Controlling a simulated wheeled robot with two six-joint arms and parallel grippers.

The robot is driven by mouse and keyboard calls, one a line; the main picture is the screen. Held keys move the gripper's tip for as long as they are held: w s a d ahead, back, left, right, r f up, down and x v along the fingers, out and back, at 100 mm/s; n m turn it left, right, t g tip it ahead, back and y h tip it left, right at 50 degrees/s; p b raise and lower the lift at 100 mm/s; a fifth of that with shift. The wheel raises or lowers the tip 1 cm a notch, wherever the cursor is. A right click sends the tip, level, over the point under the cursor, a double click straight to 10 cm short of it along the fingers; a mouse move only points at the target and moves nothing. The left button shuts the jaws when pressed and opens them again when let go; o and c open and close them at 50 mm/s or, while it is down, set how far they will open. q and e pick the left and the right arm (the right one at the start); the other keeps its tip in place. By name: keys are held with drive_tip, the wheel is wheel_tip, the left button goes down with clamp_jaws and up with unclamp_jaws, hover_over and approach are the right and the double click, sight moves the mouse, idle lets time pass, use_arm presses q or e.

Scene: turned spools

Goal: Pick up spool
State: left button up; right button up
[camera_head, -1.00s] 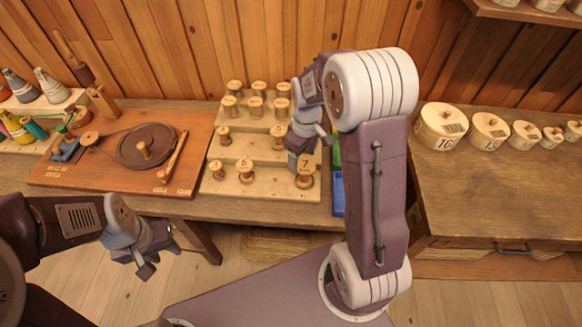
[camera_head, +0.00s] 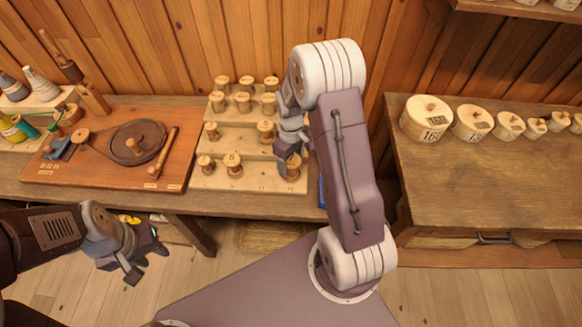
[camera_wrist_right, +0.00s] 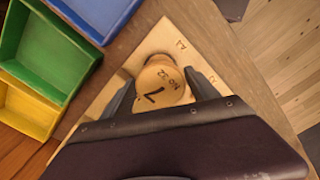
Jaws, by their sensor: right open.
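My left gripper (camera_head: 147,264) is open and empty, low in front of the bench.
Several other spools (camera_head: 232,164) stand on the board's steps close by. Blue (camera_wrist_right: 100,15), green (camera_wrist_right: 48,58) and yellow (camera_wrist_right: 22,108) trays adjoin the board. A winding device (camera_head: 133,143) is at the left. Lidded round boxes (camera_head: 427,120) stand on the right bench.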

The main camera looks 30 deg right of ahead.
drive_tip(key=f, duration=0.3)
drive_tip(key=shift+s+f, duration=0.1)
drive_tip(key=shift+s, duration=0.1)
drive_tip(key=shift+w+f, duration=0.1)
drive_tip(key=shift+f, duration=0.3)
drive_tip(key=c, duration=1.2)
drive_tip(key=shift+o, duration=0.2)
drive_tip(key=shift+r, duration=0.15)
drive_tip(key=shift+r, duration=0.35)
drive_tip(key=r, duration=0.2)
drive_tip(key=s+r, duration=0.1)
drive_tip(key=r, duration=0.1)
drive_tip(key=shift+a, duration=0.2)
drive_tip(key=s+a+r, duration=0.3)
drive_tip(key=s+r, duration=0.3)
drive_tip(key=s, duration=0.4)
